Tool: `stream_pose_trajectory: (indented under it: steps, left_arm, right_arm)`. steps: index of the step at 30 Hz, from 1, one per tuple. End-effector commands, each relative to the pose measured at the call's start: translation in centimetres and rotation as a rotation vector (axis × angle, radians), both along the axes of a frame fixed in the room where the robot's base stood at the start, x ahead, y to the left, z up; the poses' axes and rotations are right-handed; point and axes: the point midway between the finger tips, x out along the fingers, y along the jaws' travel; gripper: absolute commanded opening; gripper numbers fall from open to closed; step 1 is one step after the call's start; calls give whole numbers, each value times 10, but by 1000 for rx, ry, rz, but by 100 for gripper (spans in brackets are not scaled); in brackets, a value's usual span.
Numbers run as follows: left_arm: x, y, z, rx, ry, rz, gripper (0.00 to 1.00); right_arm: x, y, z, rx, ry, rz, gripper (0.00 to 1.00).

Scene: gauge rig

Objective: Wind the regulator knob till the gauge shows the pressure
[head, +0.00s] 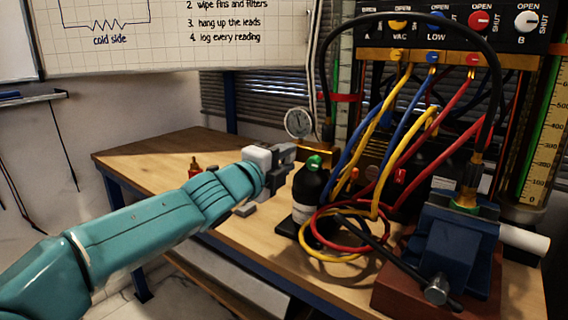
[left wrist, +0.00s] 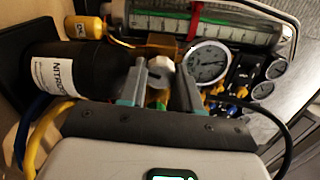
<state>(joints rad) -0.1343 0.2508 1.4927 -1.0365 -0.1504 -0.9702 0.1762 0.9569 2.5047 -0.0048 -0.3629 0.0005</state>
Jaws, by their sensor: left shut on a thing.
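The round white-faced gauge (head: 298,122) stands near the back of the bench; its dial also shows in the left wrist view (left wrist: 208,62), with a reading too small to make out. My left gripper (head: 280,160) is in front of and below the gauge. In the left wrist view its two fingers (left wrist: 158,92) are closed on a grey knob (left wrist: 157,72) with a pale end, which I take for the regulator knob. The knob is hidden behind the gripper in the head view. My right gripper is in neither view.
A black nitrogen bottle (head: 311,190) stands close right of my left gripper. Coiled yellow and red hoses (head: 335,250) lie beside it. A blue vise (head: 445,240) and valve manifold (head: 440,60) are farther right. The bench's left part (head: 150,155) is mostly clear.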

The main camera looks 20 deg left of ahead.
Motion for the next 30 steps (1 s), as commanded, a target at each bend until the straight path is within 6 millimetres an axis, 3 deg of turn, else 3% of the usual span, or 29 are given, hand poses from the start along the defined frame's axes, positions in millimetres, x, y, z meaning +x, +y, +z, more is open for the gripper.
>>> stream_pose_trajectory:
  steps: [12,29,30]
  left_arm:
    - [0,0,-1,184,-53,-1,3]
    - [0,0,-1,211,-61,-1,3]
    - [0,0,-1,210,-61,-1,40]
  right_arm:
    - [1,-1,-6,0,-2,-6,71]
    - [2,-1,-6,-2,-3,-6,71]
    - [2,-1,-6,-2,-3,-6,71]
